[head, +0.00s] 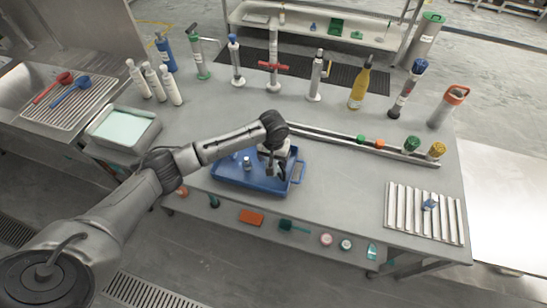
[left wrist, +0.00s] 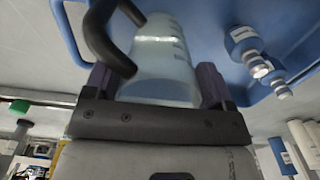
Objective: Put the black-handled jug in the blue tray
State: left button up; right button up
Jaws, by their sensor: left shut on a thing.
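The black-handled jug is clear and pale with a black handle (left wrist: 108,42); its body (left wrist: 165,60) fills the middle of the left wrist view. My left gripper (head: 272,168) is shut on the jug, with one finger on each side of it. The blue tray (head: 240,183) lies on the grey table, and its blue surface also shows behind the jug in the left wrist view (left wrist: 205,18). The gripper and jug are over the tray's right part. My arm hides much of the jug in the head view, and I cannot tell whether it touches the tray floor. My right gripper is out of view.
White bottles (head: 153,82) and a grey bin (head: 124,126) are at left. A slatted rack (head: 410,212) lies at right, with clear table between.

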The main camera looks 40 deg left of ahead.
pick_arm(q)
jog(key=o, duration=0.9)
jog(key=shift+f, duration=0.1)
notch_tip(320, 180, up, 12)
jog(key=p, duration=0.2)
jog(key=s+d+f+m+t+h, duration=0.2)
jog(key=s+d+f+m, duration=0.4)
jog(key=s+d+f, duration=0.75)
jog(key=shift+m+t+y, duration=0.4)
jog(key=shift+t+y, duration=0.4)
jog(key=shift+y, duration=0.1)
jog(key=s, duration=0.6)
jog(key=s+a+r, duration=0.1)
jog(key=s, duration=0.6)
jog(key=s+r, duration=0.1)
jog(key=s, duration=0.6)
jog(key=shift+a+r, duration=0.25)
jog(key=shift+a, duration=0.1)
